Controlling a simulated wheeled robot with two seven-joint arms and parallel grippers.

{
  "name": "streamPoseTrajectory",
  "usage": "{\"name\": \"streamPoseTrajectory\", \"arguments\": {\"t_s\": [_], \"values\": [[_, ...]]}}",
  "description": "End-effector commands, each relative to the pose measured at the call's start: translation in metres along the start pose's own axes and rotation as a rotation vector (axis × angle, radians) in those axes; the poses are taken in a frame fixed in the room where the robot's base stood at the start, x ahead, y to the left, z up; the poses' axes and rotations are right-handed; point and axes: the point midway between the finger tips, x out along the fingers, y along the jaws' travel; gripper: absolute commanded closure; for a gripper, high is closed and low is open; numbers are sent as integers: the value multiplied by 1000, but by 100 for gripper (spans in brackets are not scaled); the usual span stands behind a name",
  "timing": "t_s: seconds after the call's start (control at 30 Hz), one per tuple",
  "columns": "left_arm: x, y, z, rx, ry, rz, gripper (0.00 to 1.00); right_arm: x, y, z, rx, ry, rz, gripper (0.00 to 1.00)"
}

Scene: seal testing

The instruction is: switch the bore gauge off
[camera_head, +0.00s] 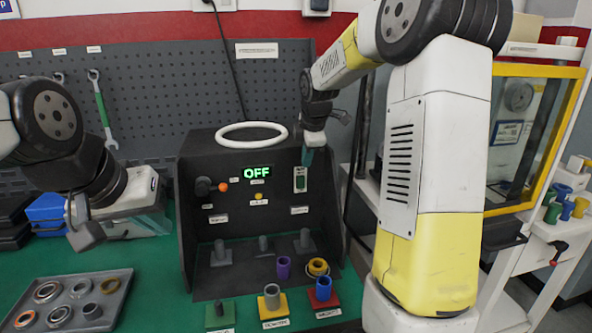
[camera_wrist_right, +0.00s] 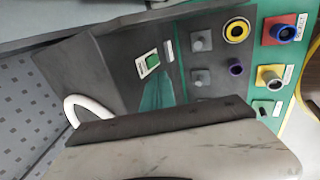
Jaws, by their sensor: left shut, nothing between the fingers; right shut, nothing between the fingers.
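The bore gauge (camera_head: 258,210) is a dark console on the green bench, with a white ring on top. Its lit green display (camera_head: 257,172) reads OFF. A switch (camera_head: 300,182) with a green part on a pale plate sits right of the display; it also shows in the right wrist view (camera_wrist_right: 149,64). My right gripper (camera_head: 307,157) is shut and empty, its teal tip just above the switch; contact cannot be told. In the right wrist view the teal finger (camera_wrist_right: 158,92) points near the switch. My left gripper (camera_head: 83,238) is shut and empty, left of the console.
A grey tray of rings (camera_head: 68,312) lies at front left. Several colored bushings stand at the console's front, including a purple one (camera_head: 284,267). An orange-tipped knob (camera_head: 210,187) sits left on the panel. A yellow-framed cabinet (camera_head: 532,140) stands at right.

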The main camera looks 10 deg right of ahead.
Motion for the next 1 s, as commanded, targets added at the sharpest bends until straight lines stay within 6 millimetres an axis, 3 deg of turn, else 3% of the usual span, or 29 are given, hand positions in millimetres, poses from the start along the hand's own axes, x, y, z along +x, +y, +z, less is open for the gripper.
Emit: {"name": "streamPoseTrajectory", "arguments": {"t_s": [0.1,0.23,0.7,0.87,1.0], "values": [[0,0,0,0,0,0,100,-19,6,0,0,0,4,100],[0,0,0,0,0,0,100,-29,8,0,0,0,3,100],[0,0,0,0,0,0,100,-37,5,-1,21,1,3,100],[0,0,0,0,0,0,100,-76,-25,-6,216,16,21,100],[0,0,0,0,0,0,100,-123,-80,-14,538,52,37,100]]}}
